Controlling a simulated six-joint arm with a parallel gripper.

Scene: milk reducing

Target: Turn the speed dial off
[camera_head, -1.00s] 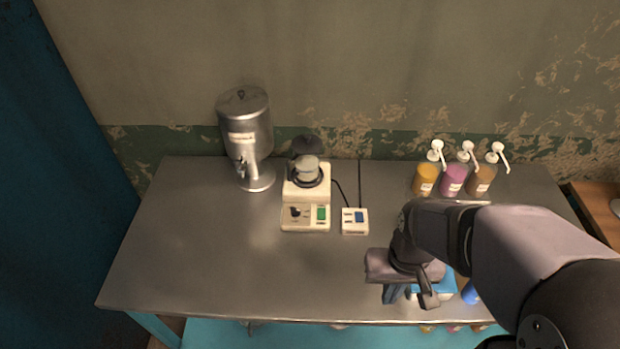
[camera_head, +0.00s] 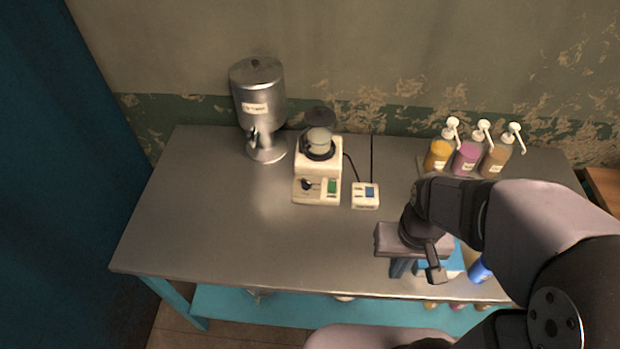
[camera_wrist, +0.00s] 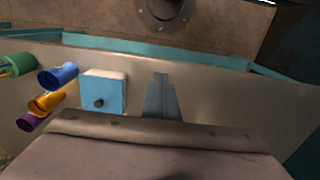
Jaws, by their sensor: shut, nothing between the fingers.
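The speed dial (camera_head: 307,185) is a small black knob on the front panel of a cream-coloured machine (camera_head: 318,172), left of a green switch (camera_head: 332,187). The machine stands on the metal table, and a beaker-like vessel (camera_head: 319,139) sits on its round top. My gripper (camera_head: 399,268) is shut and empty, pointing down at the front right of the table, to the right of and nearer than the machine. In the wrist view my gripper's fingers (camera_wrist: 161,97) are together. The dial is not in the wrist view.
A white control box (camera_head: 365,196) with a blue switch lies right of the machine. A metal dispenser (camera_head: 258,108) stands left. Several pump bottles (camera_head: 467,158) stand at the back right. A blue box (camera_wrist: 103,93) and coloured cups (camera_wrist: 58,76) are near my gripper. The table's left (camera_head: 210,220) is clear.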

